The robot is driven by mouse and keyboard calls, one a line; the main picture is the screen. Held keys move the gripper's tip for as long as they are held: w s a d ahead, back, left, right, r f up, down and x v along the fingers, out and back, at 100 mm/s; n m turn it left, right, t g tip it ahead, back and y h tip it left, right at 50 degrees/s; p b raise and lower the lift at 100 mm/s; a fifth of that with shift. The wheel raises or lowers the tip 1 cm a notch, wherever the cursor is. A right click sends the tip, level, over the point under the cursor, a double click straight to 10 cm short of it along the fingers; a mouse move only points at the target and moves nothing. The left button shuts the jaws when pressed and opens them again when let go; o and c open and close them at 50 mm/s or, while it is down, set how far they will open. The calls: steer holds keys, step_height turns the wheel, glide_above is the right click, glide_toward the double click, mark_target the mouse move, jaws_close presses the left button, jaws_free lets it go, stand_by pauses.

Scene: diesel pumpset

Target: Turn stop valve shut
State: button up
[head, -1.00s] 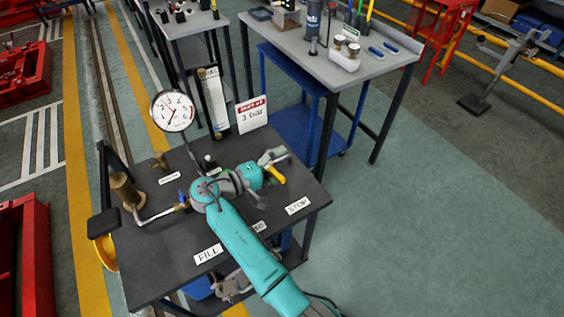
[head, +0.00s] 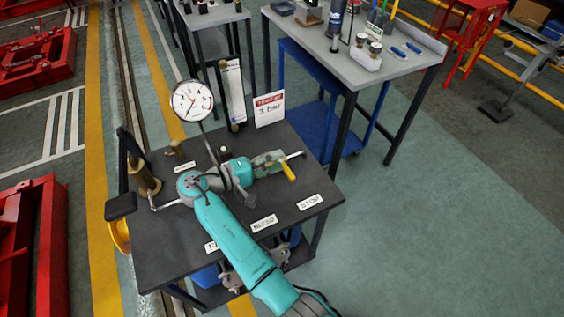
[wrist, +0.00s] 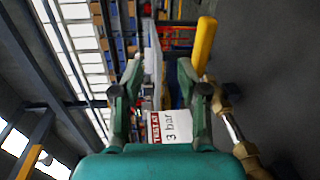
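The stop valve has a yellow lever handle (head: 289,171) at the right side of the dark bench, behind the STOP label (head: 310,202). In the wrist view the yellow handle (wrist: 204,45) stands upright just right of my right finger, with the brass valve body (wrist: 224,104) below it and a silver pipe running down right. My gripper (head: 275,161) is beside the handle, on its left. In the wrist view my gripper (wrist: 160,75) is open, its two fingers apart with nothing between them. The handle lies outside the gap; whether the right finger touches it I cannot tell.
A pressure gauge (head: 193,100) stands at the back of the bench, with a "3 bar" sign (head: 269,109) behind my gripper. BLEED (head: 264,222) and partly covered FILL labels lie in front. A grey-topped workbench (head: 397,64) stands behind. Floor to the right is clear.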

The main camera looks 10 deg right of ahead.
steer(key=shift+w+f+v, duration=0.15)
steer(key=shift+f+v, duration=0.05)
steer(key=shift+v, duration=0.75)
steer(key=shift+w+f+v, duration=0.1)
steer(key=shift+f+v, duration=0.05)
steer(key=shift+v, duration=0.85)
steer(key=shift+w+f+v, duration=0.15)
steer(key=shift+f+v, duration=0.05)
steer(key=shift+v, duration=0.75)
steer(key=shift+s+a, duration=0.15)
